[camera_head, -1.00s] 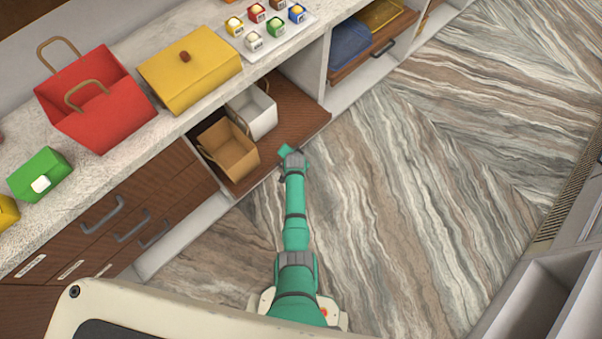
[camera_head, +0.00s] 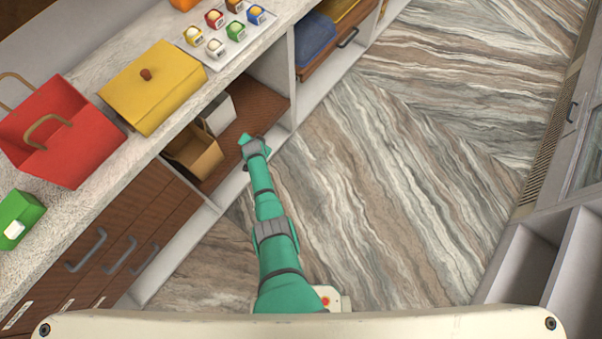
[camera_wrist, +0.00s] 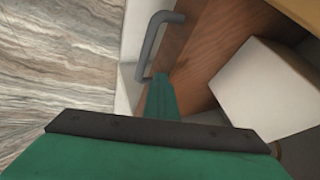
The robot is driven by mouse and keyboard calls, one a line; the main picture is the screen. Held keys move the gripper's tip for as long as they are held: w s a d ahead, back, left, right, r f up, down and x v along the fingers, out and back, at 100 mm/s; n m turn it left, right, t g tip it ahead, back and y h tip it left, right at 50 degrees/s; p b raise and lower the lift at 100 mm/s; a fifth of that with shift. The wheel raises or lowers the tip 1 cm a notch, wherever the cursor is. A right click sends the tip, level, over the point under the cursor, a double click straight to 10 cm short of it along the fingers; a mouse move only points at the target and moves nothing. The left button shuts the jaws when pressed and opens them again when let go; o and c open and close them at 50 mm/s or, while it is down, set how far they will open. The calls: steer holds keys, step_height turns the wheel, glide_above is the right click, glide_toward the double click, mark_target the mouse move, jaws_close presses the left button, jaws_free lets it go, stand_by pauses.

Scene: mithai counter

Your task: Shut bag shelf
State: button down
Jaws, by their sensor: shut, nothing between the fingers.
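The bag shelf (camera_head: 262,103) is a brown wooden pull-out board under the counter. In the head view its front edge lies close to the line of the cabinet front; I cannot tell whether it is flush. A tan bag (camera_head: 193,153) and a white bag (camera_head: 219,113) stand on it, partly under the counter. My gripper (camera_head: 246,141) is shut and empty at the shelf's front edge. In the wrist view the green fingertips (camera_wrist: 161,97) are beside the grey handle (camera_wrist: 153,45) on the shelf front, with the white bag (camera_wrist: 272,88) to the right. Contact is unclear.
The counter (camera_head: 85,195) holds a red bag (camera_head: 62,135), a yellow box (camera_head: 152,88) and a tray (camera_head: 232,45) of small sweets. Closed drawers (camera_head: 130,235) lie left of the shelf. Another shelf (camera_head: 335,50) is at upper right. The marbled floor (camera_head: 400,180) is open.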

steer(key=s+d+r, duration=0.5)
steer(key=s+r, duration=0.3)
steer(key=s+d+r+n+t, duration=0.25)
steer(key=s+d, duration=0.25)
steer(key=s, duration=0.7)
steer(key=s+d+r+n+t, duration=0.1)
steer(key=s+d+r, duration=0.3)
steer(key=s, duration=0.7)
steer(key=s+d+r+n+t, duration=0.1)
steer(key=s+d+r+t, duration=0.1)
steer(key=s+r, duration=0.7)
steer(key=s+d+r+n+t+h, duration=0.1)
steer(key=s+d+r+n+t, duration=0.1)
steer(key=s+r, duration=0.7)
step_height(320, 180, up, 8)
steer(key=shift+s+d+t+h, duration=0.3)
steer(key=shift+d+t, duration=0.05)
steer(key=shift+d, duration=0.15)
